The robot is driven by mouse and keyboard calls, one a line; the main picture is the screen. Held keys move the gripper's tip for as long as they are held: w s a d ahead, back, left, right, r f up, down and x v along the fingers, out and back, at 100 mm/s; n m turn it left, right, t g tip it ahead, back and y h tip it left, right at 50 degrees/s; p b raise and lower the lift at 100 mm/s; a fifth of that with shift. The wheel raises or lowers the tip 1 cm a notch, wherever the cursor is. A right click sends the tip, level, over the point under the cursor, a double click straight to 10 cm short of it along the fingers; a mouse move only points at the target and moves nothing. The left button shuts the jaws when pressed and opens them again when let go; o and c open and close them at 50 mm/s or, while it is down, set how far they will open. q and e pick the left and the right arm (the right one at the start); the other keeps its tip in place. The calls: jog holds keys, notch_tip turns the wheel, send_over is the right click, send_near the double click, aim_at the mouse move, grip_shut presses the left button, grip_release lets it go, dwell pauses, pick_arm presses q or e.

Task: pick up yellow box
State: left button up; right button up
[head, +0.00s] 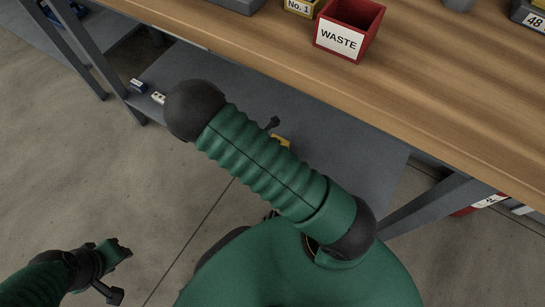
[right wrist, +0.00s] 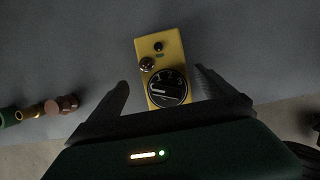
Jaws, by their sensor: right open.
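A small yellow box (right wrist: 172,46) with a dark numbered dial, a small knob and a dark button lies on a grey surface in the right wrist view. My right gripper (right wrist: 161,77) is open, with one dark finger on each side of the box's near part. I cannot tell whether the fingers touch it.
Above the grey lower shelf (head: 370,150) is a wooden bench top (head: 440,90) with a red WASTE bin (head: 372,22) and a yellow No. 1 container (head: 299,7). Small labelled items (head: 158,98) lie at the shelf's left. Green and copper-coloured parts (right wrist: 40,112) lie left of the gripper.

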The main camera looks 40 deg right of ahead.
jog(key=shift+b+x, duration=0.55)
jog(key=shift+x, duration=0.45)
jog(key=f+b, duration=0.1)
jog(key=b, duration=0.1)
jog(key=f+b, duration=0.1)
jog(key=f, duration=0.1)
jog(key=shift+s+d+f+b, duration=0.2)
jog(key=shift+d+b, duration=0.2)
jog(key=shift+d, duration=0.3)
jog(key=shift+c, duration=0.3)
jog(key=shift+a+r, duration=0.1)
jog(key=c, duration=1.9)
grip_shut()
jog(key=shift+r+p, duration=0.15)
jog(key=shift+p, duration=0.2)
